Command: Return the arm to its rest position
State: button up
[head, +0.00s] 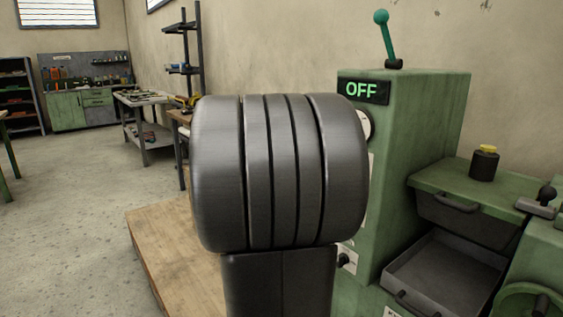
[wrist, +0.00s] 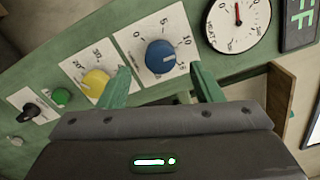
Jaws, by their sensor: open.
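My gripper (wrist: 160,68) shows in the wrist view with its two green fingers spread apart and nothing held between them. It faces the green machine's control panel, and the blue knob (wrist: 160,57) appears between the fingertips. I cannot tell exactly how far the fingertips are from the panel. In the head view a large dark grey arm part of mine (head: 279,170) fills the middle and hides the gripper and most of the panel. The green machine (head: 425,150) stands behind it on the right, with its display (head: 363,90) reading OFF.
The panel also carries a yellow knob (wrist: 95,82), a green button (wrist: 62,97), a black switch (wrist: 36,111) and a dial gauge (wrist: 238,22). A green-handled lever (head: 385,38) stands on the machine. An open drawer (head: 440,275) juts out at lower right. Open floor (head: 70,220) lies left.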

jog(key=v, duration=0.9)
jog(key=w+d+n+p, duration=0.8)
jog(key=d+n+p, duration=0.3)
jog(key=n+p, duration=0.6)
jog(key=shift+w+p, duration=0.2)
jog(key=shift+p, duration=0.8)
jog(key=shift+f+n, duration=0.15)
jog(key=shift+n, duration=0.25)
